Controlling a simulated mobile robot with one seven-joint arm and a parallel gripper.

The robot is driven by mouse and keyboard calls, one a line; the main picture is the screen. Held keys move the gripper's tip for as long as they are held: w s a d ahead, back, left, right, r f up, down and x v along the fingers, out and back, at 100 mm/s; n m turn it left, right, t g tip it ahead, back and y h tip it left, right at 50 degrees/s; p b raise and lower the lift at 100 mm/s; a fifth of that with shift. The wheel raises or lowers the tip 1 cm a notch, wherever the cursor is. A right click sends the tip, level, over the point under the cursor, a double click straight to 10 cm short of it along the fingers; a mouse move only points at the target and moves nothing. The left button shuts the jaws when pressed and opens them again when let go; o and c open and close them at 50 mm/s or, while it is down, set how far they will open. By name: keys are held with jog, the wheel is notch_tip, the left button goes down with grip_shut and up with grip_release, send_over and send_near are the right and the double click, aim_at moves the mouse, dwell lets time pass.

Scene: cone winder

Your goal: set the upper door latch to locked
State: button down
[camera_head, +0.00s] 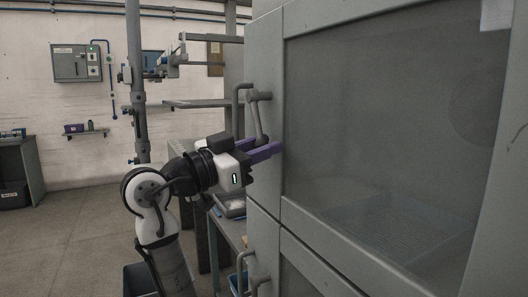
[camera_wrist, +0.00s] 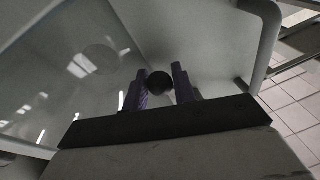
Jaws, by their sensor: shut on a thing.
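The upper door latch (camera_head: 257,117) is a grey lever on the left edge of the grey upper door (camera_head: 266,50). It hangs down from its pivot, slightly tilted, with its free end lowest. My gripper (camera_head: 264,151) reaches in from the left, with its purple fingers at the lever's lower end. In the wrist view the dark round end of the latch (camera_wrist: 159,83) sits between the two fingers of my gripper (camera_wrist: 160,92), which are shut on it. The fingers partly hide the lever's end.
A grey bar handle (camera_head: 237,105) stands out just left of the latch; a bar handle (camera_wrist: 265,40) also shows in the wrist view. A lower door handle (camera_head: 241,270) is below. A table with a tray (camera_head: 232,208) stands behind my arm. Open floor (camera_head: 70,240) lies left.

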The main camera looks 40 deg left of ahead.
jog(key=shift+a, duration=0.1)
dwell(0.5)
jog(key=c, duration=1.2)
grip_release()
jog(key=shift+o, duration=0.2)
jog(key=b+v, duration=0.2)
jog(key=v, duration=1.1)
jog(key=shift+s+a, duration=0.15)
jog(key=shift+s, duration=0.2)
